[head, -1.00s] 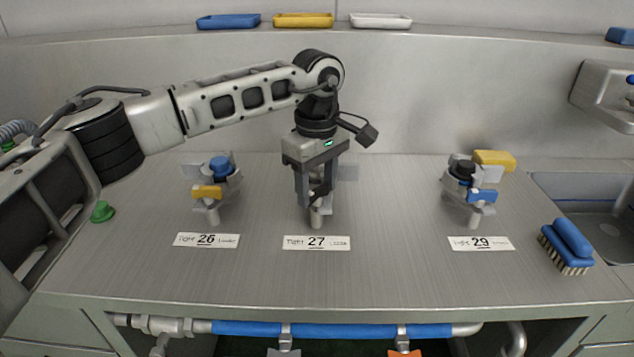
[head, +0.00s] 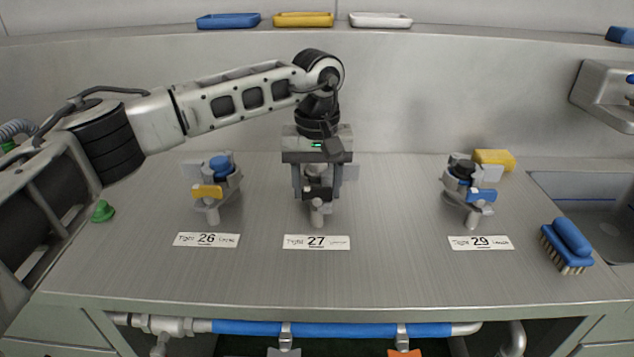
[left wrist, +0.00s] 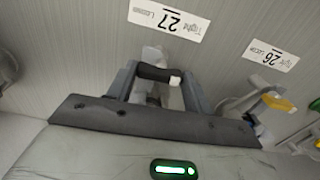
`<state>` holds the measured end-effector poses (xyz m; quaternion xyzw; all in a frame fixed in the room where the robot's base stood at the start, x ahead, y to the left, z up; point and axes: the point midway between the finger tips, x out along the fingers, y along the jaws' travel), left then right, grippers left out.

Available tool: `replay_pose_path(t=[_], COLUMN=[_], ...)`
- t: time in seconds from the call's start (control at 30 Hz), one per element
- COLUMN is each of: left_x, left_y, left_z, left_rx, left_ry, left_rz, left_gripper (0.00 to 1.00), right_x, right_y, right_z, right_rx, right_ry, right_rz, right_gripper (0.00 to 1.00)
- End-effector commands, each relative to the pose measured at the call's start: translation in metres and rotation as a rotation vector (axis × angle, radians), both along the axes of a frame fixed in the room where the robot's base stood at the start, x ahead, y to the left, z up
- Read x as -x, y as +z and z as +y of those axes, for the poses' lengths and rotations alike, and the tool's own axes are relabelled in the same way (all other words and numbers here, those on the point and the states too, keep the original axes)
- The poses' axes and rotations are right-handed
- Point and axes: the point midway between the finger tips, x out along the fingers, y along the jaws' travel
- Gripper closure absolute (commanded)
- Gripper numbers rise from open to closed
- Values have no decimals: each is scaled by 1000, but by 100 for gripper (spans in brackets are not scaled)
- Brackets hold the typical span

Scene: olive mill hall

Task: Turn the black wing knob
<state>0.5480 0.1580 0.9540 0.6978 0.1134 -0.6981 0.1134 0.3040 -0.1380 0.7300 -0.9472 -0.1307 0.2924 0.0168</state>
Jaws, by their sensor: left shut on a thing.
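The black wing knob (head: 319,194) is on the grey fitting behind label 27 (head: 316,242), mid-table. My left gripper (head: 317,188) points straight down over it, one finger on each side, shut on it. In the left wrist view the black wing (left wrist: 157,72), with a pale end, shows between the fingers (left wrist: 160,88). The fingers and palm hide much of the fitting. My right gripper is in no view.
Fitting 26 with a yellow wing (head: 207,191) stands left, and fitting 29 with a blue wing (head: 482,195) stands right. A blue brush (head: 570,240) lies near the sink (head: 600,205). A green knob (head: 103,211) is at far left. The table front is clear.

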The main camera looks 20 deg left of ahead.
Motion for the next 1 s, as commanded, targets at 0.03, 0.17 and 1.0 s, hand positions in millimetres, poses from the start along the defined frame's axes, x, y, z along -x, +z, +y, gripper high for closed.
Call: replay_pose_path(t=[0.03, 0.17, 1.0], left_x=[-1, -1, 0], left_y=[2, 2, 1], left_z=[-1, -1, 0], left_rx=[3, 3, 1], left_ry=[-16, -44, -58], left_rz=[-4, -4, -1], left_gripper=[72, 72, 27], right_x=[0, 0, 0], right_y=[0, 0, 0], right_z=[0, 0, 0], right_rx=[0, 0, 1], right_ry=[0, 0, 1], right_rz=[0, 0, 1], right_gripper=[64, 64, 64])
